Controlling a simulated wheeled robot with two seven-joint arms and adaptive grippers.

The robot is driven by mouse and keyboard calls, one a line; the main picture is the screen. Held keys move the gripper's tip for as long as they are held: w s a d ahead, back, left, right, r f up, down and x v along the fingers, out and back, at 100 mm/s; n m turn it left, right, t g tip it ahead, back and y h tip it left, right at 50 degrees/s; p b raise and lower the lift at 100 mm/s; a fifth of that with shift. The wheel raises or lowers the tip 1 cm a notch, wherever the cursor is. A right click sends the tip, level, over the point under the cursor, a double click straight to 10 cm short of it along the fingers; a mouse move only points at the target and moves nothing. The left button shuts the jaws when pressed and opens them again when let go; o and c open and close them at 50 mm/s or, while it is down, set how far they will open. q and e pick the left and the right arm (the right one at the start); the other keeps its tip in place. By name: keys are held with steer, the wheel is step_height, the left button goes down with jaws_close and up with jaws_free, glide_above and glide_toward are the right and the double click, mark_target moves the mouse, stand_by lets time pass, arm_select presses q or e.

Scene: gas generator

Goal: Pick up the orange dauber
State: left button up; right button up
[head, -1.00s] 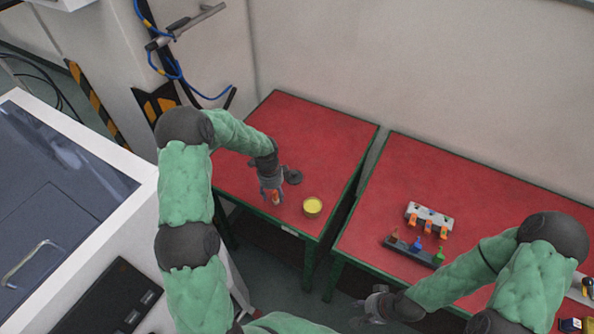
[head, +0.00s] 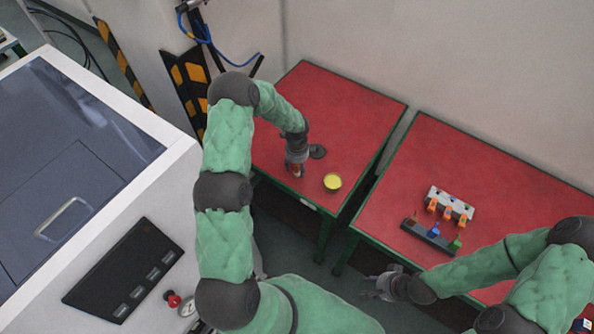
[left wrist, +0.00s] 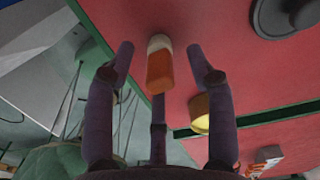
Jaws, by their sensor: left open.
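The orange dauber (left wrist: 159,71), with a pale band near its far end, shows between the spread fingers of my left gripper (left wrist: 161,60) in the left wrist view. The fingers are open, and gaps show on both sides of the dauber. In the head view my left gripper (head: 296,166) points down over the dauber, near the front edge of the left red table (head: 350,115); the dauber is mostly hidden there. My right gripper (head: 375,286) is in front of the right table, with its fingers apart and nothing seen in them.
A yellow-topped round container (head: 332,182) stands right of my left gripper. A dark round disc (head: 317,151) lies behind it. On the right table (head: 450,155) are a grey rack (head: 450,202) with orange items and a dark rack (head: 427,237) with coloured items. A gap separates the tables.

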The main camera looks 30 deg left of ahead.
arm_select(q)
steer(key=shift+a+f, duration=0.1)
steer(key=shift+f, duration=0.85)
steer(key=c, duration=1)
steer(key=shift+r, duration=0.1)
steer(key=shift+c, duration=0.2)
steer(key=shift+r, duration=0.45)
step_height(320, 180, up, 3)
steer(key=shift+f, duration=0.2)
steer(key=s+d+r, duration=0.9)
steer(key=d, duration=0.1)
steer(key=shift+s+r, duration=0.2)
steer(key=shift+s, duration=0.2)
